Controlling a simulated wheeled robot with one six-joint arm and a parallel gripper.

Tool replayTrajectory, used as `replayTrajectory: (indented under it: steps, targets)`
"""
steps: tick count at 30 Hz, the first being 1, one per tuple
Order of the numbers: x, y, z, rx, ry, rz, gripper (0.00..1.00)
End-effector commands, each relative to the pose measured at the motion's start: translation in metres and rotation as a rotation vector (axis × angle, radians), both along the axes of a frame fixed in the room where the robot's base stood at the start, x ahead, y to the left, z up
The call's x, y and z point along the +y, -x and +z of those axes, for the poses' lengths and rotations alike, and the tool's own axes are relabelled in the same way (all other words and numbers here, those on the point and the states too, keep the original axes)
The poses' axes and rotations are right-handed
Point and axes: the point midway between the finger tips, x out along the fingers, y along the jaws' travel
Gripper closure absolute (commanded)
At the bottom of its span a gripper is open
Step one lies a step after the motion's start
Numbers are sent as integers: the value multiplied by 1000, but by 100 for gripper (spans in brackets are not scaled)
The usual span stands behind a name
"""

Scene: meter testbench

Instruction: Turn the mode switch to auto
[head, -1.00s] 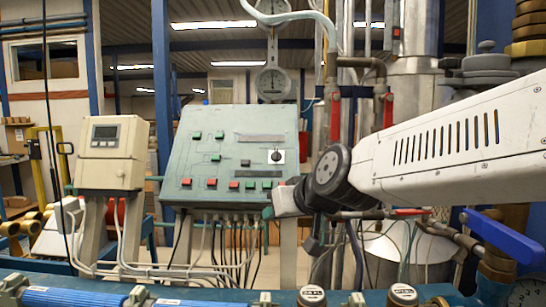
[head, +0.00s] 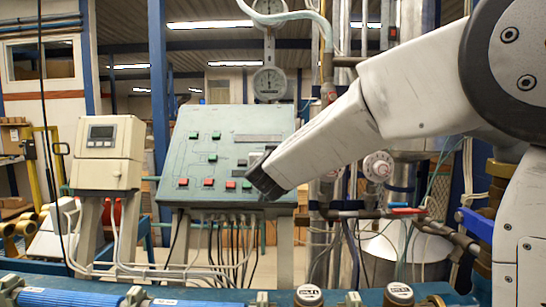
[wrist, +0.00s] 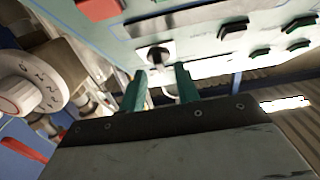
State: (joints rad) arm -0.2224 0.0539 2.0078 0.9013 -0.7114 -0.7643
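The mode switch (wrist: 158,54) is a black knob on a white plate on the sloped green control panel (wrist: 105,40), seen in the wrist view. My gripper (wrist: 160,80) points at it with two green fingers apart, one toward each side of the knob. The fingertips are just short of the knob or close by it; I cannot tell if they touch. Nothing is held. In the head view my gripper lies in front of the right part of the control panel (head: 225,160) and the arm hides the switch. The knob's exact angle is unclear.
Green and red buttons (head: 230,184) sit on the panel around the switch. A white numbered dial (head: 378,165) is right of the panel, among pipes and a metal tank. A beige meter box (head: 107,152) stands left. A blue bench with fittings (head: 310,295) runs along the front.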

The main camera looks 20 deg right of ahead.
Motion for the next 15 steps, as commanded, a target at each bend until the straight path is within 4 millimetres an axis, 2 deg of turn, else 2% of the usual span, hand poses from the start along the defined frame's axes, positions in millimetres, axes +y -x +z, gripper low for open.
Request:
replayTrajectory:
  steps: [6, 14, 15]
  targets:
    - [-6, -17, 0, 0, 0, 0, 68]
    - [-6, -18, 0, 0, -1, 1, 68]
    - [-6, -18, 0, 0, -1, 1, 79]
